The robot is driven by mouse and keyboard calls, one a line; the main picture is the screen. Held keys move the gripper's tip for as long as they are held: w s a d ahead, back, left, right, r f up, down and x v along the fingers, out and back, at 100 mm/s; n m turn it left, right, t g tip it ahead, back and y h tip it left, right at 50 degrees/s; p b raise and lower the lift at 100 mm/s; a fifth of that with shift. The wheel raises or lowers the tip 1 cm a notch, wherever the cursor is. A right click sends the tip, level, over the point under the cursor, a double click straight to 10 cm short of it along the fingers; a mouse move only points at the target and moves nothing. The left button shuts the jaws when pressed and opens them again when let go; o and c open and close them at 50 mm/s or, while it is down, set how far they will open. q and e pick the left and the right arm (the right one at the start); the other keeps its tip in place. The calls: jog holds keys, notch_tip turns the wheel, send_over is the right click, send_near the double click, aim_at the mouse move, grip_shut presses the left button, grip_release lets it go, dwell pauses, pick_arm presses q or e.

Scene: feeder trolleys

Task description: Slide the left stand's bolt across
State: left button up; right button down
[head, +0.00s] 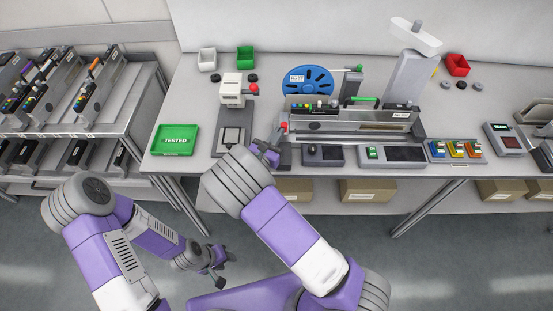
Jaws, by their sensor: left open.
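A long grey feeder (388,116) marked No.57 lies on its stand on the bench, with a blue reel (307,76) behind its left end. A small red knob (284,125) shows at the feeder stand's left end; I cannot tell for certain whether it is the bolt. My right gripper (272,147) is just below this knob, partly hidden by its own wrist; its jaws are too small to read, and contact is unclear. My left gripper (222,268) hangs open and empty over the floor, in front of the bench and well away from it.
A green TESTED tray (175,140) and a white device with a red knob (236,92) stand to the left. Small control boxes (323,155) line the front edge. A grey post (408,76) rises behind the feeder. A trolley of feeders (130,118) stands at far left.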

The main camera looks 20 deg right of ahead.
jog(key=shift+w+d+r, duration=0.1)
jog(key=shift+d+r, duration=0.05)
jog(key=shift+r, duration=0.15)
pick_arm(q)
jog(key=shift+s+r+p, duration=0.45)
jog(key=shift+r+p, duration=0.2)
pick_arm(e)
jog(key=v, duration=1.4)
jog(key=shift+f, duration=0.3)
